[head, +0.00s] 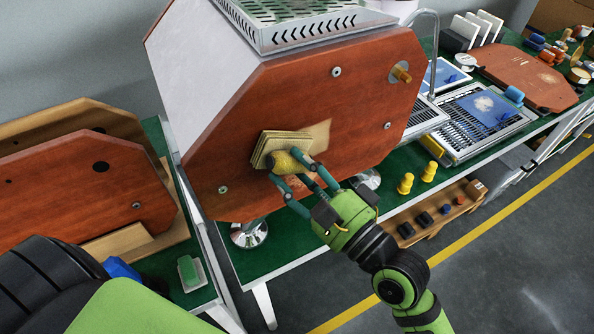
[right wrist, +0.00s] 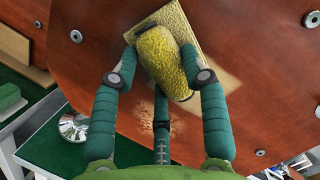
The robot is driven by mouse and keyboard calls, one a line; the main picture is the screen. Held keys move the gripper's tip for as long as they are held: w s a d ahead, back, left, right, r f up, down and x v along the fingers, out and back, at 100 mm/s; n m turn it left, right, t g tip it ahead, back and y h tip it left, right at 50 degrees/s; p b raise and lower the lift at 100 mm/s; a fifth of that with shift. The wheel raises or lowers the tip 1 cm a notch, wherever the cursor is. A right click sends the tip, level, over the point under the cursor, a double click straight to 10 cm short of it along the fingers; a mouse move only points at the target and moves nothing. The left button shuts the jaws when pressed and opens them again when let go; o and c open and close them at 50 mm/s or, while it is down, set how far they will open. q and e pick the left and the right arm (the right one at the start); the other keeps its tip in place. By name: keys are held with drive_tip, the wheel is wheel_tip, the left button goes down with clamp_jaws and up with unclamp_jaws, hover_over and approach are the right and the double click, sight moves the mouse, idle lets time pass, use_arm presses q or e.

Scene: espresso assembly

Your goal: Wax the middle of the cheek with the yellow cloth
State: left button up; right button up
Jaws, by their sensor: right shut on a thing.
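The cheek (head: 225,140) is the red-brown wooden side panel of the espresso machine, upright and facing me. My right gripper (head: 295,172) is at its middle, shut on the yellow cloth (head: 284,162), a rounded yellow roll with a flat, layered tan pad behind it. The cloth (right wrist: 160,60) lies against or very near the cheek (right wrist: 265,110) in the right wrist view; I cannot tell whether it touches. A paler patch (head: 321,132) shows on the wood right of the pad. A rough light patch (right wrist: 156,117) shows below the cloth. My left gripper is not in view.
Another wooden panel (head: 65,190) stands at left. A green block (head: 188,272) lies near the bench edge. Yellow knobs (head: 405,183), a drip grate (head: 490,118) and a flat panel (head: 520,75) lie right. A parts shelf (head: 430,220) is below; clear floor lies beyond.

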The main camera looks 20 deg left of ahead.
drive_tip(key=shift+w+d+r+b, duration=0.15)
drive_tip(key=shift+w+d+b, duration=0.15)
drive_tip(key=shift+w+d, duration=0.35)
drive_tip(key=shift+s+a+p, duration=0.4)
drive_tip(key=shift+s+a, duration=0.25)
drive_tip(key=shift+w+d+f+b, duration=0.25)
drive_tip(key=shift+w+d+b, duration=0.25)
drive_tip(key=shift+w+b, duration=0.1)
drive_tip(key=shift+w+d+r, duration=0.1)
drive_tip(key=shift+w+d, duration=0.35)
drive_tip(key=shift+w, duration=0.15)
drive_tip(key=shift+s, duration=0.1)
